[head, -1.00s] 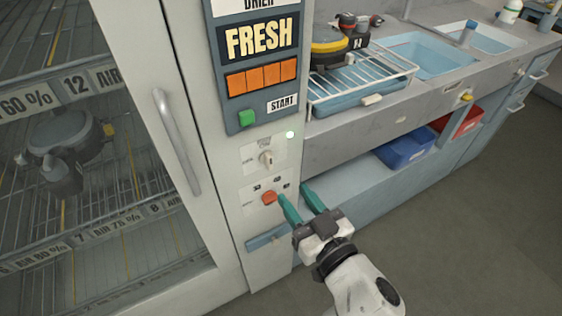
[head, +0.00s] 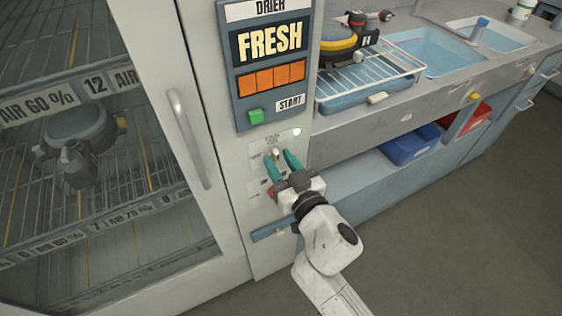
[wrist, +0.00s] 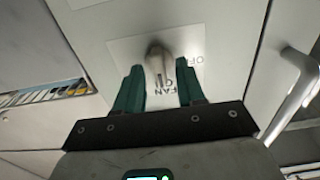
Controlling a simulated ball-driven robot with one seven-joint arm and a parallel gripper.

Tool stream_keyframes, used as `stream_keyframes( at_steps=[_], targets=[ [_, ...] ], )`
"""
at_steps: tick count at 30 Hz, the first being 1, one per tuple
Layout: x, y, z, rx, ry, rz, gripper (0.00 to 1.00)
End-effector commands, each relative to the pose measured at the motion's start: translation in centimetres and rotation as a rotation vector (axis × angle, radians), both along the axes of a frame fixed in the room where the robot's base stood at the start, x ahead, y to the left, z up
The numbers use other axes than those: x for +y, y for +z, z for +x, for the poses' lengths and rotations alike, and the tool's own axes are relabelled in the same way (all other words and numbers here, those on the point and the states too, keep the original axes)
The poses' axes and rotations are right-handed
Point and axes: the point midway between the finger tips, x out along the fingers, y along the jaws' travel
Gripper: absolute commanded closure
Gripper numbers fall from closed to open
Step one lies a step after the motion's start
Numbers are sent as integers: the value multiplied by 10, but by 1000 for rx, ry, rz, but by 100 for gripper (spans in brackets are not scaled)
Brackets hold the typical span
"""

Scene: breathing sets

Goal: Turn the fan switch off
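The fan switch (head: 275,153) is a small pale lever on a light plate on the drier's front panel, below the green start button.
An orange-red switch (head: 271,192) sits just below, partly behind my gripper. The drier door handle (head: 190,138) stands out at the left. A counter with a wire rack (head: 372,75) is at the right.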

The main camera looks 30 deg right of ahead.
Motion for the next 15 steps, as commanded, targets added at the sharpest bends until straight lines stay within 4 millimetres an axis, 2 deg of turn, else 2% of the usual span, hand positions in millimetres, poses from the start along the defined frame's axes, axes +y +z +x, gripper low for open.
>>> stream_keyframes(
  at_steps=[2,11,15],
  targets=[
    [0,0,0,0,0,0,69],
    [0,0,0,0,0,0,98],
    [0,0,0,0,0,0,100]
  ],
)
